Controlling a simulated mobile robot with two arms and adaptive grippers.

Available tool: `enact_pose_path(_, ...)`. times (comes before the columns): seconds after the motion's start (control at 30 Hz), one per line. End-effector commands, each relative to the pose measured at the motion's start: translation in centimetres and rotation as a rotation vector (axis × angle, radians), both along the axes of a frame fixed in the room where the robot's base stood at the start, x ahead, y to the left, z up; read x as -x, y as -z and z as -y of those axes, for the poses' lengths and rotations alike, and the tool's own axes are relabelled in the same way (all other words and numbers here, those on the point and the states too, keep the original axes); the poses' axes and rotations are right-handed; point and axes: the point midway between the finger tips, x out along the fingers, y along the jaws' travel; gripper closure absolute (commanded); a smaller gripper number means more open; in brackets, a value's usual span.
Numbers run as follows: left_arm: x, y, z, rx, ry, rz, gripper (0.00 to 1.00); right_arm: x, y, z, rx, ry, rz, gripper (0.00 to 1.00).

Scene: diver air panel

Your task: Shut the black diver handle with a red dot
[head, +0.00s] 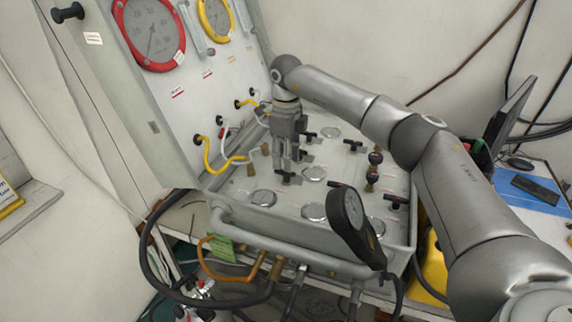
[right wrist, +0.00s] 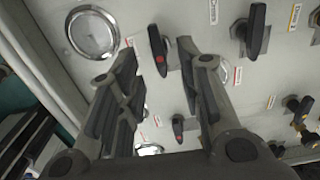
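In the right wrist view, a black handle with a red dot (right wrist: 157,45) stands on the pale panel, framed between my finger ends. A second, smaller-looking black handle with a red dot (right wrist: 178,128) shows lower, between the fingers. My right gripper (right wrist: 157,57) is open, with nothing between its pads. In the head view, my right gripper (head: 286,163) points down over the panel top (head: 235,190), just above a black handle (head: 286,178). No red dot can be made out there. I cannot tell whether the fingers reach around the handle. My left gripper is not in view.
Other black handles (head: 353,145) and round gauges (head: 314,212) cover the panel. A black dial gauge (head: 352,215) rises at the front right. The upright panel with a red-rimmed gauge (head: 150,32) stands at the left. Yellow hoses (head: 210,160) lie left of the gripper.

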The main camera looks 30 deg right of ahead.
Motion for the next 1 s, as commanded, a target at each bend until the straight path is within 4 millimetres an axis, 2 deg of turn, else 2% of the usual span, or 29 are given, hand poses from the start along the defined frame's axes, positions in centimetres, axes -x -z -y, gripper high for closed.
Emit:
enact_pose_path(0.03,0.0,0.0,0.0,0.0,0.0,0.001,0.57,-0.1,-1.3,0.0,0.0,0.0,0.004,0.66)
enact_pose_path(0.2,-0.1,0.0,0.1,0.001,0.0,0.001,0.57,-0.1,-5.0,0.0,0.0,0.001,0.004,0.66)
enact_pose_path(0.4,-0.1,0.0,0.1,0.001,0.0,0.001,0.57,-0.1,-7.9,0.0,0.0,0.0,0.004,0.66)
enact_pose_path(0.6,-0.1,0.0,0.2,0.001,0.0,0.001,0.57,-0.1,-8.8,0.0,-0.001,-0.001,0.001,0.66)
enact_pose_path(1.0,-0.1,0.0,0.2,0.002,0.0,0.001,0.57,-0.1,-8.8,0.0,0.0,0.0,0.001,0.66)
